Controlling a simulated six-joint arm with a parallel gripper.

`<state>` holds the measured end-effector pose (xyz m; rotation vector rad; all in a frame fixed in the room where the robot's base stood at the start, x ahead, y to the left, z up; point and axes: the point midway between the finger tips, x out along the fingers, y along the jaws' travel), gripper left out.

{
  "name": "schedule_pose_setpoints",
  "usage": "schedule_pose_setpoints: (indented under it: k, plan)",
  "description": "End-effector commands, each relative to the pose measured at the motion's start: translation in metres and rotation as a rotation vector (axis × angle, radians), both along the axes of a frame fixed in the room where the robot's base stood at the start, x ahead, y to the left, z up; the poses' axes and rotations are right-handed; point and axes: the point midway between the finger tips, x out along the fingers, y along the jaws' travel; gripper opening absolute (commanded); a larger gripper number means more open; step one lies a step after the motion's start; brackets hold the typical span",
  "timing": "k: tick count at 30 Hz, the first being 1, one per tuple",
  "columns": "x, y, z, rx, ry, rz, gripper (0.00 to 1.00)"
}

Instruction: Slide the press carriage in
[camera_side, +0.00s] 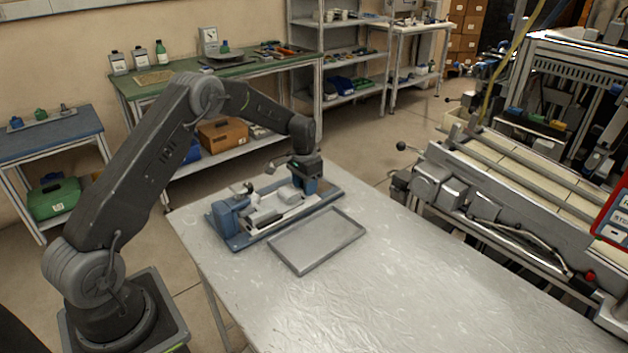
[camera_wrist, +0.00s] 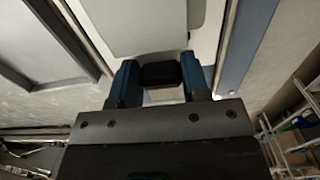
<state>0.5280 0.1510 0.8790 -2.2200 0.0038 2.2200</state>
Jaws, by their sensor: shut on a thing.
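The press (camera_side: 232,229) is a blue and grey bench fixture at the back of the metal table. Its carriage (camera_side: 290,193) is a light grey block at the right part of the press, beside my gripper (camera_side: 307,183). In the wrist view the pale carriage (camera_wrist: 150,28) fills the top middle, between the rails of the press. My gripper (camera_wrist: 160,77) has its two blue fingers closed on a black handle (camera_wrist: 160,75) at the carriage's near end. In the side view the handle is hidden by my gripper.
An empty grey tray (camera_side: 316,240) lies in front of the press. The front and right of the table (camera_side: 400,290) are clear. A large machine (camera_side: 500,200) stands to the right, across a gap. A green bench (camera_side: 220,72) stands behind.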

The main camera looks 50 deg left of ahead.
Motion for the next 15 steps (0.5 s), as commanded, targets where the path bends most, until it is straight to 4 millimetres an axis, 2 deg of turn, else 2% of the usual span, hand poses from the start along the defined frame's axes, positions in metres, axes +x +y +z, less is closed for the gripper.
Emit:
schedule_pose_setpoints:
  k: [6,15]
  plan:
    - [-0.019,0.0,0.001,0.0,0.001,0.0,0.0]
    - [-0.023,0.001,0.0,0.0,0.008,0.0,0.0]
